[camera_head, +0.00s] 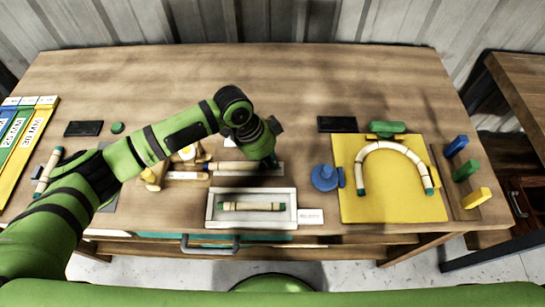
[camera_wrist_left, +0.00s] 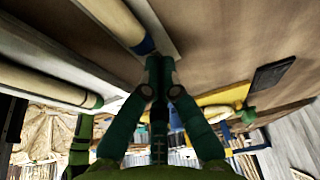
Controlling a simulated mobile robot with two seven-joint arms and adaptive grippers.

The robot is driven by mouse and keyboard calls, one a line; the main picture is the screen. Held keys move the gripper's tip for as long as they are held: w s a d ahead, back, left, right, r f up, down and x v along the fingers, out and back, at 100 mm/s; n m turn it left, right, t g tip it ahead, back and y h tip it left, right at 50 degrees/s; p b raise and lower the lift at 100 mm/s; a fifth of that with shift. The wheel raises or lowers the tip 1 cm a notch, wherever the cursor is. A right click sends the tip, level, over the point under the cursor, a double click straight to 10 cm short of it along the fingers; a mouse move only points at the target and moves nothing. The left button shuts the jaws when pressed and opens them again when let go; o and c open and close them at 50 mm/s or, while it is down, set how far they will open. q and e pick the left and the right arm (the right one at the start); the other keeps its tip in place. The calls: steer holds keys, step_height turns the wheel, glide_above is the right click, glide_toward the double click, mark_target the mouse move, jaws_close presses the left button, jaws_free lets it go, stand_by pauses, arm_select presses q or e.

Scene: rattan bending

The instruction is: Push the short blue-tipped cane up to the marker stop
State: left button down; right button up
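The short blue-tipped cane (camera_head: 236,166) lies on a pale grey strip (camera_head: 277,170) at mid-table. In the left wrist view its blue tip (camera_wrist_left: 146,46) faces my fingers. My left gripper (camera_head: 271,162) is low over the cane's right end and hides that end in the head view. In the left wrist view its green fingertips (camera_wrist_left: 159,62) are close together with nothing seen between them, right at the blue tip. I cannot tell whether they touch it. I cannot pick out the marker stop for certain; my arm covers part of that area. My right gripper is not in view.
A white tray (camera_head: 209,210) with a green-tipped cane (camera_head: 250,206) sits in front of the strip. Yellow wooden fixtures (camera_head: 152,178) stand left of the cane. A blue round object (camera_head: 324,178) and a yellow board (camera_head: 390,208) with a bent cane (camera_head: 391,147) lie right.

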mark_target(234, 164)
arm_select(q)
steer(key=a+p, duration=0.3)
steer(key=a, duration=0.6)
steer(key=shift+a, duration=0.7)
